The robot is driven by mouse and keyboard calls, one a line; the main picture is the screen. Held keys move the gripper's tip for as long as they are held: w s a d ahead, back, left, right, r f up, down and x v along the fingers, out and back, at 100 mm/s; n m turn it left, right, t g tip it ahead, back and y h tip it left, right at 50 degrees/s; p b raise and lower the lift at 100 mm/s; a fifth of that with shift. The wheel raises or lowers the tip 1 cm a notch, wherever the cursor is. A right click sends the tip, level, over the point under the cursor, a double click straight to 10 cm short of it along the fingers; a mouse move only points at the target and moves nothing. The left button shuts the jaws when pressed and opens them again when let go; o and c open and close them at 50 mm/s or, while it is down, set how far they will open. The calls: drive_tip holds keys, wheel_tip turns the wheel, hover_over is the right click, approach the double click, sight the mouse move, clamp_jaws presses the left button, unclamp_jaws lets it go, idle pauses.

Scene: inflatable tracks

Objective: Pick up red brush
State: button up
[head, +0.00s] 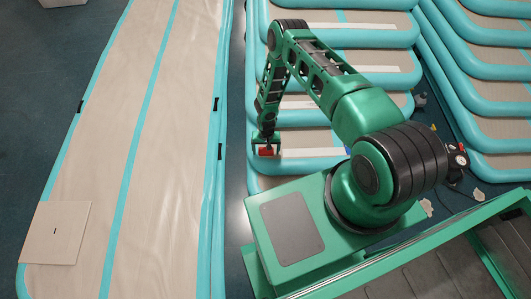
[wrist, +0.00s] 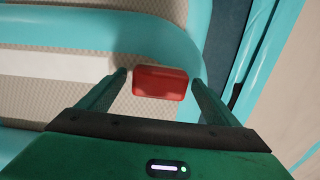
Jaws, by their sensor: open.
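The red brush (head: 266,151) shows as a small red block at the end of my arm in the head view. In the wrist view the red brush (wrist: 160,83) lies on the beige textured top of an inflatable track, near its rounded teal edge. My gripper (wrist: 158,78) is open, with one green finger on each side of the brush. I see a small gap at the left finger; the right fingertip is close to the brush's right end. I cannot tell whether it touches. In the head view my gripper (head: 265,148) is over the stack's front track.
Stacked teal-edged inflatable tracks (head: 310,137) lie under my arm, with white strips on top. Another stack (head: 490,100) stands at the right. A long track (head: 150,110) runs along the left, with a flat beige square (head: 54,233) at its near end. Dark floor shows at far left.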

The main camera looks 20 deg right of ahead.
drive_tip(key=shift+c, duration=0.3)
drive_tip(key=c, duration=1.1)
drive_tip(key=shift+r, duration=0.45)
wheel_tip(320, 180, up, 4)
drive_tip(key=shift+f, duration=0.2)
drive_tip(key=s+a+r, duration=0.1)
drive_tip(key=s+r, duration=0.1)
drive_tip(key=s, duration=0.1)
drive_tip(key=s+a+r, duration=0.1)
drive_tip(key=s+r, duration=0.1)
drive_tip(key=s, duration=0.2)
drive_tip(key=s+r, duration=0.2)
drive_tip(key=s, duration=0.2)
drive_tip(key=shift+s+a+r, duration=0.2)
drive_tip(key=shift+a+r, duration=0.1)
drive_tip(key=shift+a, duration=0.1)
